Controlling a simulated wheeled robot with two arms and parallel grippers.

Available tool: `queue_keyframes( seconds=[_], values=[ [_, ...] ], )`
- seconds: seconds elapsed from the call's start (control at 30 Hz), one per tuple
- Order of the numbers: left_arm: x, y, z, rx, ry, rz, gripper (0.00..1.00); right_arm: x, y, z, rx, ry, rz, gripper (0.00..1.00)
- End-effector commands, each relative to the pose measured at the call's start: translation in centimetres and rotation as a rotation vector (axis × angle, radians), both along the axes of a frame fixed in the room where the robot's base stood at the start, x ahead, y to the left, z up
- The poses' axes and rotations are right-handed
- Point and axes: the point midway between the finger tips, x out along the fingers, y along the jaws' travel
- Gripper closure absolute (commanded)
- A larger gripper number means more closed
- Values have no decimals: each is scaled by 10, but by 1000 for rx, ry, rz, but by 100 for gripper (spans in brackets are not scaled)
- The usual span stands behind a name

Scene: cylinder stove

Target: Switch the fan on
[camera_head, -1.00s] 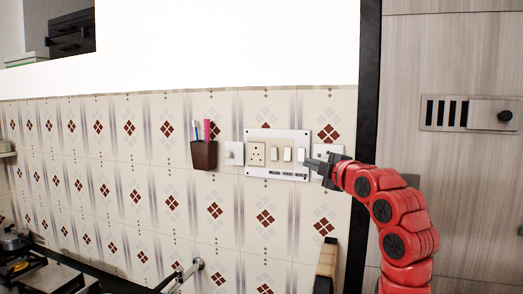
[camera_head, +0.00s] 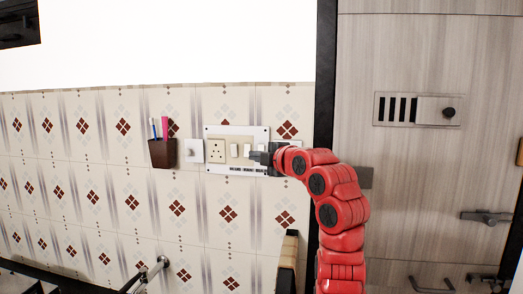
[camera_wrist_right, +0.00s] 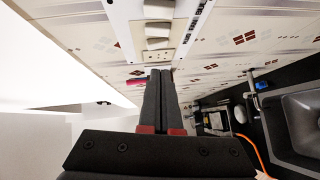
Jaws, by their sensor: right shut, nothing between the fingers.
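A white switch panel (camera_head: 214,131) with a socket and several rocker switches is on the tiled wall in the head view. The panel also shows at the top of the right wrist view (camera_wrist_right: 122,30), with its white switches (camera_wrist_right: 157,29) in a row. My right gripper (camera_head: 254,157) is shut and empty at the panel's right part, its fingertips close to the switches and covering some of them. In the right wrist view the closed fingers (camera_wrist_right: 158,72) point along the wall beside the switches; I cannot tell if they touch. No fan is in view. My left gripper is not in view.
A brown holder (camera_head: 162,154) with toothbrushes and a small white switch plate (camera_head: 193,151) are left of the panel. A wooden door (camera_head: 420,60) with handles stands at the right. A sink (camera_wrist_right: 302,115) shows in the right wrist view.

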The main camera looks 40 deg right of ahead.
Motion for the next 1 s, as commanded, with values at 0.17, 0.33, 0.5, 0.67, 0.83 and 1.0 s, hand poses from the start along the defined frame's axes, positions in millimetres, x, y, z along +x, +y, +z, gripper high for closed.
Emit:
queue_keyframes(
  seconds=[0.17, 0.33, 0.5, 0.67, 0.83, 1.0],
  values=[
    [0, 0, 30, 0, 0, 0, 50, 40, -1, 0, 6, 3, 3, 100],
    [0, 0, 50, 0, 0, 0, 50, 63, -17, -5, 3, 4, 0, 100],
    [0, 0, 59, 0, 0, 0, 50, 74, -29, -9, 0, -1, 0, 100],
    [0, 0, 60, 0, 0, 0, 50, 77, -33, -14, 0, 0, 0, 100],
    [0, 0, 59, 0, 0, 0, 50, 77, -33, -14, -1, -1, 0, 100],
    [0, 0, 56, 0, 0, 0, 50, 77, -34, -16, -2, -4, 0, 100]
  ],
)
